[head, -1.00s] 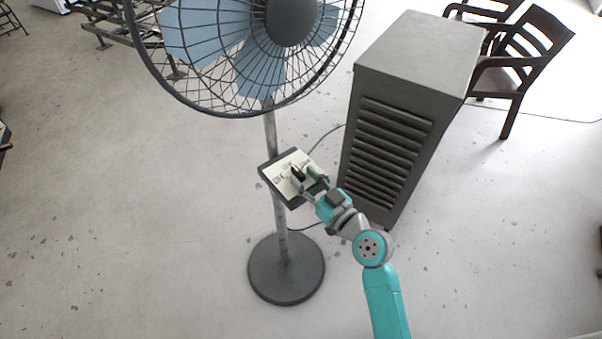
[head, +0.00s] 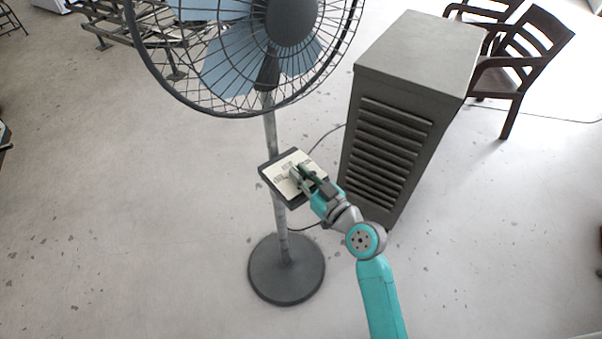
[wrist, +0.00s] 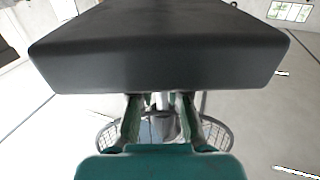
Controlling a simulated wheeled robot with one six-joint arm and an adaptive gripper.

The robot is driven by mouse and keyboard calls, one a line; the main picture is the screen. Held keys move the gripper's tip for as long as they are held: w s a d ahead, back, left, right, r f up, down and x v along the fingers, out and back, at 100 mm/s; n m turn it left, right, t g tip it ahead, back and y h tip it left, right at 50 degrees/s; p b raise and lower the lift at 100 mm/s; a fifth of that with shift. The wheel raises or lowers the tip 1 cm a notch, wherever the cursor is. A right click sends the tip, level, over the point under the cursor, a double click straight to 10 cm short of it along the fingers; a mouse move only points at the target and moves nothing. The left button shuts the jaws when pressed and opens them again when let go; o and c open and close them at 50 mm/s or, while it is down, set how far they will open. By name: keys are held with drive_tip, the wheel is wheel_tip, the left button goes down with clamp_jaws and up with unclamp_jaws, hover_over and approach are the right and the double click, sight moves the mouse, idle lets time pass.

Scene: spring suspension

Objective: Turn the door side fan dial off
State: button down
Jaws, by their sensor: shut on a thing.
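The fan (head: 268,60) stands on a grey post with a round dark base (head: 287,268). Its control box has a pale dial plate (head: 285,170) with dark markings, too small to read. My gripper (head: 299,176) is at the front of this plate, with its fingers closed on the dial. The fingers hide the dial, so its setting cannot be read. In the wrist view my gripper (wrist: 160,103) has its two green fingers reaching past a dark block, and the fan's wire cage (wrist: 215,133) shows behind them.
A grey louvred metal cabinet (head: 405,110) stands close to the right of the fan and my arm. Wooden chairs (head: 515,65) stand behind it. A cable (head: 325,138) runs between fan and cabinet.

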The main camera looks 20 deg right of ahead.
drive_tip(key=shift+n+y, duration=0.3)
drive_tip(key=shift+y, duration=0.1)
drive_tip(key=shift+w+d+n+g+y, duration=0.15)
drive_tip(key=shift+n+g+y, duration=0.45)
drive_tip(key=shift+y, duration=0.35)
drive_tip(key=shift+s+d+n+g+y, duration=0.1)
drive_tip(key=shift+n+g+y, duration=0.4)
drive_tip(key=shift+n+y, duration=0.35)
drive_tip(key=shift+w+n+g+y, duration=0.1)
drive_tip(key=shift+n+g+y, duration=1)
drive_tip(key=shift+y, duration=0.5)
drive_tip(key=c, duration=1.1)
unclamp_jaws()
drive_tip(key=shift+c, duration=0.2)
drive_tip(key=shift+d, duration=0.1)
drive_tip(key=v, duration=1.2)
